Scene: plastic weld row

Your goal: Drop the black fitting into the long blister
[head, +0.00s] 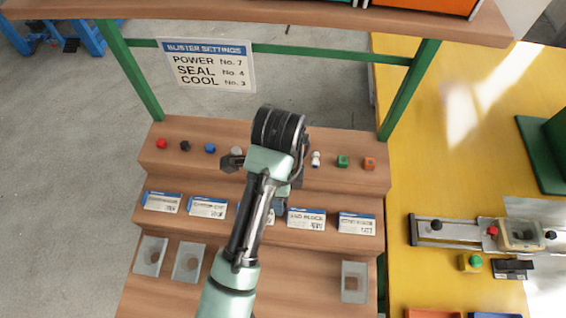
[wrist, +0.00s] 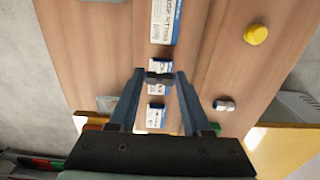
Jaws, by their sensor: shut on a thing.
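In the wrist view my gripper (wrist: 160,74) is shut on a small black fitting (wrist: 160,78), held between the fingertips above the stepped wooden rack. In the head view my arm hides the fingertips and the held piece. Another small black piece (head: 185,146) sits on the rack's top step, between a red and a blue one. Grey blister trays with recesses, a left one (head: 150,256) and one beside it (head: 188,262), lie on the lower step, with another (head: 354,282) at the right. I cannot tell which one is the long blister.
The top step also holds a white piece (head: 315,158), a green one (head: 342,161) and an orange one (head: 369,163). Printed cards (head: 207,207) line the middle step. Green posts (head: 410,90) frame the rack. A yellow bench (head: 430,170) with a metal fixture (head: 455,232) stands right.

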